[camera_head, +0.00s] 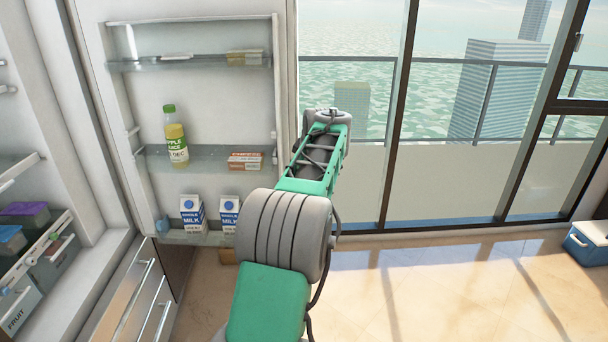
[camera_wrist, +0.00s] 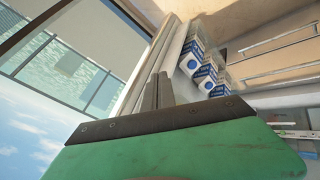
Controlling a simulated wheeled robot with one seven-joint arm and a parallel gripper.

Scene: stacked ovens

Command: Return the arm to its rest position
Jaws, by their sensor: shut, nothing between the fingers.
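My arm (camera_head: 318,165) reaches forward in the head view, beside the open fridge door (camera_head: 201,104). Its far end stands to the right of the door shelves, in front of the window. The fingers cannot be made out in the head view. In the wrist view my gripper (camera_wrist: 158,88) has its two narrow fingers together, with nothing seen between them. The fingers point toward the door edge, left of the milk cartons (camera_wrist: 204,64). I cannot tell whether they touch the door.
The door shelves hold an apple juice bottle (camera_head: 175,138), a red-and-white box (camera_head: 245,161) and milk cartons (camera_head: 192,213). Fridge drawers (camera_head: 134,300) are at lower left. A blue-and-white cooler (camera_head: 588,243) stands far right. The floor (camera_head: 440,285) between is clear.

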